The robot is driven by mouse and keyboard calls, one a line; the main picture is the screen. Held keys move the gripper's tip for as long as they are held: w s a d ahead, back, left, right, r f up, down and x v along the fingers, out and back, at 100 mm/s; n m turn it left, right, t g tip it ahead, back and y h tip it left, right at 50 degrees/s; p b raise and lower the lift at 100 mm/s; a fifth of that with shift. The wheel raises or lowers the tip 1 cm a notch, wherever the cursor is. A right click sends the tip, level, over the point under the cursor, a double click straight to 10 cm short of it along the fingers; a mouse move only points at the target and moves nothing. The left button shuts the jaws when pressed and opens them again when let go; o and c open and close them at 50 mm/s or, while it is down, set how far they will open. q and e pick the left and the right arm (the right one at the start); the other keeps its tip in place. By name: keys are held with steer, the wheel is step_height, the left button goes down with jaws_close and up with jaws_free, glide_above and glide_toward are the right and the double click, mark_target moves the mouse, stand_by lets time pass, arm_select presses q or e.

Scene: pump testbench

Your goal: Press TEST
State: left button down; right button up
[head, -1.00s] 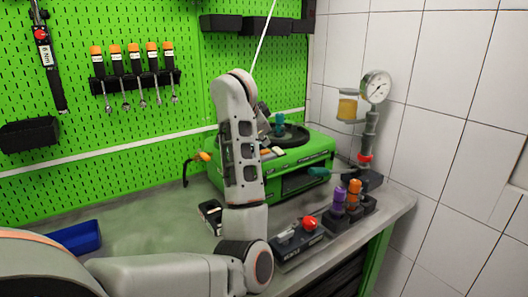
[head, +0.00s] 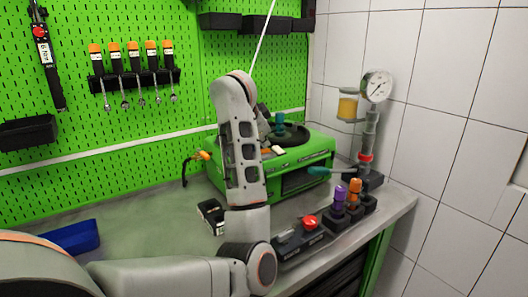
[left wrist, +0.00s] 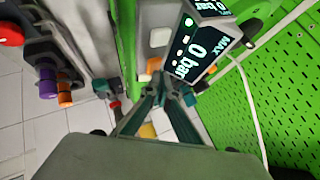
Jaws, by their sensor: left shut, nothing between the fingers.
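My left gripper (left wrist: 166,86) is shut and empty in the left wrist view, its two fingers converging over the green testbench. In the head view it is mostly hidden behind my own left forearm, above the green pump unit (head: 308,162). In the left wrist view a tilted display (left wrist: 200,50) reads 0 bar, with MAX beside it. A pale square button (left wrist: 160,37) lies past the fingertips, beside the display. I cannot read a TEST label on any button, nor tell whether the fingertips touch anything. My right gripper is out of view.
A control box with a red button (head: 310,222) sits at the bench's front edge. Purple (head: 339,194) and orange (head: 355,186) capped parts stand beside it. A pressure gauge (head: 377,86) rises at the right. A blue tray (head: 78,237) lies left on mostly clear bench.

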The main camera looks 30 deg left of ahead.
arm_select(q)
steer(key=shift+f, duration=0.1)
stand_by(0.4)
steer(key=shift+f+b, duration=0.35)
steer(key=shift+b, duration=0.1)
stand_by(0.4)
steer(key=shift+r, duration=0.1)
steer(key=shift+d+r+p, duration=0.1)
steer(key=shift+r+p, duration=0.35)
steer(key=shift+r, duration=0.45)
steer(key=shift+r, duration=0.1)
